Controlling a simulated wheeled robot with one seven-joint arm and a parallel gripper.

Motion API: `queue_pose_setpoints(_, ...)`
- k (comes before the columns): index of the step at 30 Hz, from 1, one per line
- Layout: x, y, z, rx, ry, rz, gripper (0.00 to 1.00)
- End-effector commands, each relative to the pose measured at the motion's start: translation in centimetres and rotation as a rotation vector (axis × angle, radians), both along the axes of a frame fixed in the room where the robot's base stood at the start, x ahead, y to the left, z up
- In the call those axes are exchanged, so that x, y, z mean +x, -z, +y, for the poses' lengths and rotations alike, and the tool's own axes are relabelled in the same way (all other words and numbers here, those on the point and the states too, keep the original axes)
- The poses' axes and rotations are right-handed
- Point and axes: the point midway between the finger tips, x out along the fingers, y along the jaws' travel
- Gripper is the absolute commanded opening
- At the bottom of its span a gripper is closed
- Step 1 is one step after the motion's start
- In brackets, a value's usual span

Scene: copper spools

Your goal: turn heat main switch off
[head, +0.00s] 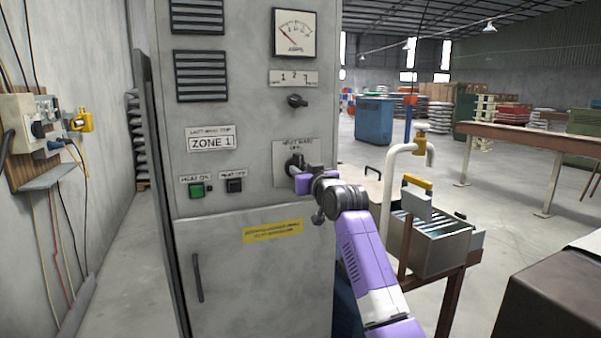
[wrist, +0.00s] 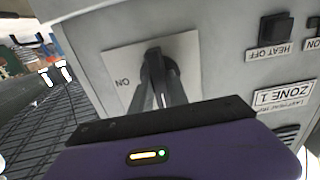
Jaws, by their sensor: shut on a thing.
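The heat main switch (head: 293,162) is a dark rotary knob on a pale plate on the front of the grey cabinet (head: 255,180). The plate's lettering, partly readable, includes OFF above the knob. My gripper (head: 302,171) reaches the knob from the right and is shut on it. In the wrist view, which is upside down, the knob (wrist: 154,58) shows at the ends of the two dark fingers of my gripper (wrist: 160,82). ON is readable on the plate (wrist: 118,70) beside it. The fingers hide part of the knob, so its exact angle is unclear.
A green button (head: 196,190) and a black heat-off button (head: 234,185) sit left of the switch. A small selector knob (head: 297,101) and a gauge (head: 295,33) are above. A pale pipe (head: 390,185) and a metal bin (head: 440,245) stand to the right.

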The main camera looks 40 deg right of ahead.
Motion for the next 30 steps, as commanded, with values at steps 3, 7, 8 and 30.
queue_pose_setpoints(3,0.0,0.3,0.0,-0.001,0.001,0.007,0.0)
queue_pose_setpoints(7,0.0,0.3,0.0,-0.001,0.001,0.005,0.4)
queue_pose_setpoints(8,0.0,0.2,0.0,-0.001,0.001,0.004,0.42)
queue_pose_setpoints(30,-4.6,0.2,1.3,0.0,0.001,0.001,0.42)
